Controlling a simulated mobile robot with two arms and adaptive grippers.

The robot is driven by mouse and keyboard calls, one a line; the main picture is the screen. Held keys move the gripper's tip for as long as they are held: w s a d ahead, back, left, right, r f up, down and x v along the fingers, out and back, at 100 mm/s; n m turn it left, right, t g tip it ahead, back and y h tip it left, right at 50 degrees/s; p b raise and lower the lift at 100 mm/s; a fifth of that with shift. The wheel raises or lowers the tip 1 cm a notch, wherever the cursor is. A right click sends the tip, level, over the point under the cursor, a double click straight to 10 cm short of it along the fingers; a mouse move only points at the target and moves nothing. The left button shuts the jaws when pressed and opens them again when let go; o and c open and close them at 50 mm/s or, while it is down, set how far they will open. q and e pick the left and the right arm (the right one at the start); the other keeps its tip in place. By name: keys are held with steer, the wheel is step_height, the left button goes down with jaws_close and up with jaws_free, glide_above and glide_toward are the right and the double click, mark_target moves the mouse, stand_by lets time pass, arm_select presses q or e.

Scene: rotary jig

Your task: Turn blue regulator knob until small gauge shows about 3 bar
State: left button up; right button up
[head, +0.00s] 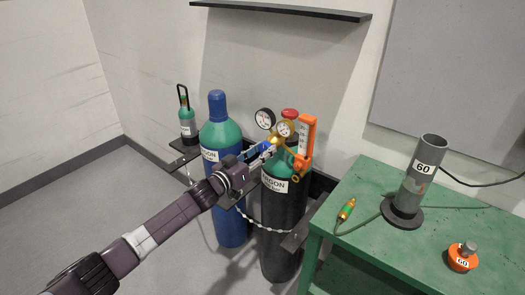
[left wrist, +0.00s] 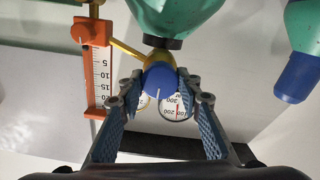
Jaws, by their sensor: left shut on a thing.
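The blue regulator knob (left wrist: 160,80) sits between the fingertips of my left gripper (left wrist: 158,90), which is shut on it. A white mark shows on the knob's front. In the head view my left gripper (head: 263,150) reaches the brass regulator on the green-topped argon cylinder (head: 280,215) and hides most of the knob. Two round gauges show in the head view, a dark-rimmed one (head: 265,118) and a brass-rimmed one (head: 285,129); their readings are too small to tell. In the left wrist view one gauge (left wrist: 177,108) has numbers in the hundreds; the other is mostly hidden. My right gripper is not in view.
An orange flowmeter (head: 307,135) with a scale stands close to the regulator. A blue cylinder (head: 228,190) stands to the left, and a chain (head: 262,223) crosses in front. A green table (head: 370,185) at the right bears a grey tube and an orange weight.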

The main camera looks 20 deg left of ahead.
arm_select(q)
steer(key=shift+m, duration=0.4)
steer(key=m, duration=0.8)
steer(key=shift+m, duration=0.3)
steer(key=m, duration=0.5)
steer(key=m+b, duration=0.1)
steer(key=m, duration=0.4)
steer(key=shift+f, duration=0.1)
stand_by(0.3)
steer(key=o, duration=1.2)
steer(key=shift+c, duration=0.2)
steer(key=shift+s, duration=0.15)
